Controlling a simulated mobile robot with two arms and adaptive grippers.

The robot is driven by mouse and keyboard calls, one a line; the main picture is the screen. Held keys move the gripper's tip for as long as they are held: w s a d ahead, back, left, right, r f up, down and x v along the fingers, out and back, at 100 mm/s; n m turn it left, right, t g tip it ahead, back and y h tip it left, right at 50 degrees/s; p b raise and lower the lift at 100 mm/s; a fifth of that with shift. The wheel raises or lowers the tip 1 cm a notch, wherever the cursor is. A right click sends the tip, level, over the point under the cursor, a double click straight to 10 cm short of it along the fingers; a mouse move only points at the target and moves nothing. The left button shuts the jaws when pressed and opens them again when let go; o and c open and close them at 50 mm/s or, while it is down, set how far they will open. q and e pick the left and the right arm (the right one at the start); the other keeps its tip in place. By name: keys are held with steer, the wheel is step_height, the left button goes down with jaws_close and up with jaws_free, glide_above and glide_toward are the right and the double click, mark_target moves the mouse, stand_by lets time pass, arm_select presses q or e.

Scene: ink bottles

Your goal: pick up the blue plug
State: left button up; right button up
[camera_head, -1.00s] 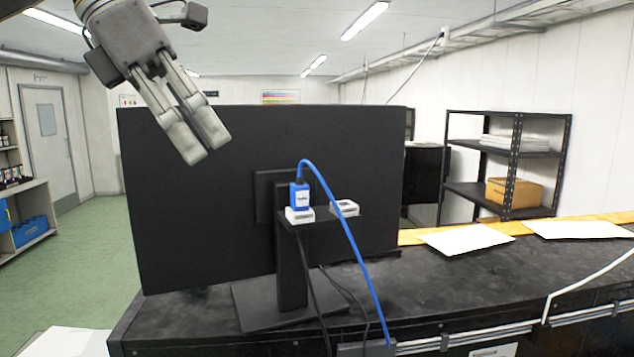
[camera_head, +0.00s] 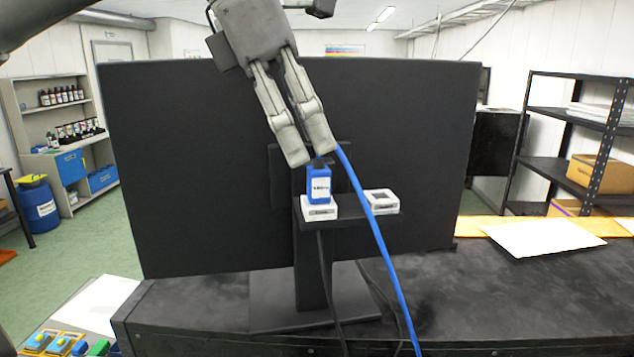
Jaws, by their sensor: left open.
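The blue plug (camera_head: 318,188) stands upright in a white socket (camera_head: 319,211) on a small black shelf behind the monitor. It has a white label, and a blue cable (camera_head: 381,243) runs from its top down to the right. My left gripper (camera_head: 310,158) comes down from above with its two fingers slightly apart. In the picture its fingertips are just above the plug and overlap the top of the cable. I cannot tell whether they touch it. The right gripper is not in view.
A second white socket (camera_head: 381,202) sits to the right on the same shelf. The black monitor back (camera_head: 190,170) stands behind the gripper. Black cables hang below the shelf. A white sheet (camera_head: 540,237) lies on the dark bench at right.

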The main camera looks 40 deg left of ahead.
mark_target(318, 167)
arm_select(q)
steer(key=shift+w+d+f+p, duration=0.15)
steer(key=shift+w+f+p, duration=0.3)
steer(key=shift+w+f, duration=0.35)
steer(key=shift+s+d+f+p, duration=0.1)
steer(key=shift+f+p, duration=0.2)
steer(key=shift+f, duration=0.05)
steer(key=x, duration=0.3)
steer(key=shift+f+p, duration=0.1)
steer(key=shift+p, duration=0.3)
steer(key=shift+s, duration=0.1)
steer(key=shift+c, duration=1.7)
steer(key=shift+s, duration=0.1)
steer(key=shift+c, duration=1.2)
steer(key=c, duration=0.4)
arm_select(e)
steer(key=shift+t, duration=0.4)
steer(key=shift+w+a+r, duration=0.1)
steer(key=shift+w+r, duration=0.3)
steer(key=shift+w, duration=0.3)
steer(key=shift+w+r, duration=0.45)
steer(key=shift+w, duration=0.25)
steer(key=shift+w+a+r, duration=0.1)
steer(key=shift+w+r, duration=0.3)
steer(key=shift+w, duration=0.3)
